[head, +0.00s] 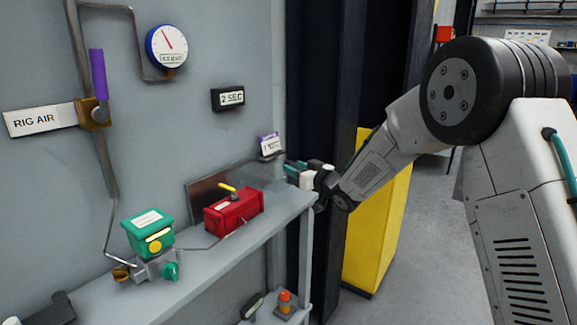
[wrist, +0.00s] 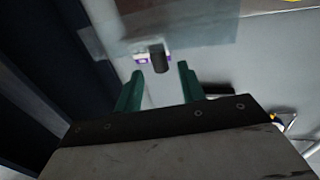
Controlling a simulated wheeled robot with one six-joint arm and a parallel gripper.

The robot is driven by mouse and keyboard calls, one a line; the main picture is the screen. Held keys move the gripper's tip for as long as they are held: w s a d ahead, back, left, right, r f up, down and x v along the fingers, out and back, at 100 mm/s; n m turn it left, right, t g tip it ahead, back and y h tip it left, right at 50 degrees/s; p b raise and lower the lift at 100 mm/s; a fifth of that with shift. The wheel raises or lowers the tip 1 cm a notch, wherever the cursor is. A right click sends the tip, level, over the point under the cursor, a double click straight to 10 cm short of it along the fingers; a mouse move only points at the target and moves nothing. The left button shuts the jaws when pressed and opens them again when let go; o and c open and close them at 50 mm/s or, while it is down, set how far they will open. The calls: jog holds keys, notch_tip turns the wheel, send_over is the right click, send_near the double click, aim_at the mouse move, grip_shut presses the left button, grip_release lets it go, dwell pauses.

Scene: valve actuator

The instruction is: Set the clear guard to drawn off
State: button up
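The clear guard (head: 258,174) shows in the head view as a faint see-through sheet by the red box, near the shelf's far end. In the wrist view the guard (wrist: 195,28) is a pale translucent panel across the top. A short dark knob (wrist: 158,60) stands at its lower edge. My gripper (head: 290,170) is at the guard's right end in the head view. In the wrist view its two teal fingers (wrist: 160,76) are apart, with the knob just beyond the tips, roughly between them. Contact cannot be told.
The red box with a yellow lever (head: 233,214) and the green box (head: 148,233) stand on the grey shelf (head: 225,262). A small tag (head: 269,145) is behind my gripper. A dark post (head: 302,80) and a yellow cabinet (head: 372,220) stand to the right.

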jog(key=v, duration=0.3)
jog(key=s+d+f+m+g+h, duration=0.2)
jog(key=d+f+h, duration=0.4)
jog(key=f, duration=0.3)
jog(key=s+d+m+g+h, duration=0.2)
jog(key=s+d+g+h, duration=0.2)
jog(key=s+d, duration=0.3)
jog(key=s+d+r+m+g, duration=0.1)
jog(key=s+d+r+g, duration=0.1)
jog(key=s, duration=1.2)
jog(key=s+d+r+m+g+h, duration=0.1)
jog(key=s+d+r, duration=0.3)
jog(key=s, duration=1.1)
jog(key=s+d+r+m+g, duration=0.1)
jog(key=s+r, duration=0.4)
jog(key=s, duration=1)
jog(key=shift+d+r+m+g, duration=0.4)
jog(key=shift+d+g, duration=0.5)
jog(key=shift+g, duration=0.4)
